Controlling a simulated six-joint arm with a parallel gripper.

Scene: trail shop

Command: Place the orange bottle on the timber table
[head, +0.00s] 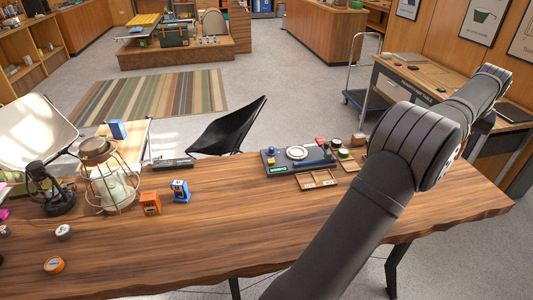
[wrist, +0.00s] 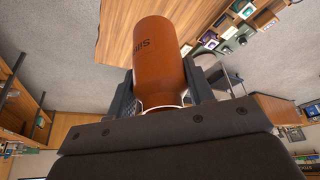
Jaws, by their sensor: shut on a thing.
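The orange bottle (wrist: 158,50) shows in the wrist view, with dark lettering on its side. My gripper (wrist: 160,84) is shut on it, with one dark finger on each side. The bottle's lower part near the palm is partly hidden. The timber table (head: 225,235) fills the front of the head view, and part of its top also shows behind the bottle in the wrist view (wrist: 118,35). In the head view my arm crosses the table's right side; neither my gripper nor the bottle can be made out there.
On the table stand a lantern (head: 108,185), an orange box (head: 150,204), a blue box (head: 180,190), and an orange-rimmed round item (head: 54,265). A device tray (head: 297,158) lies at the back right. The front middle of the tabletop is clear.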

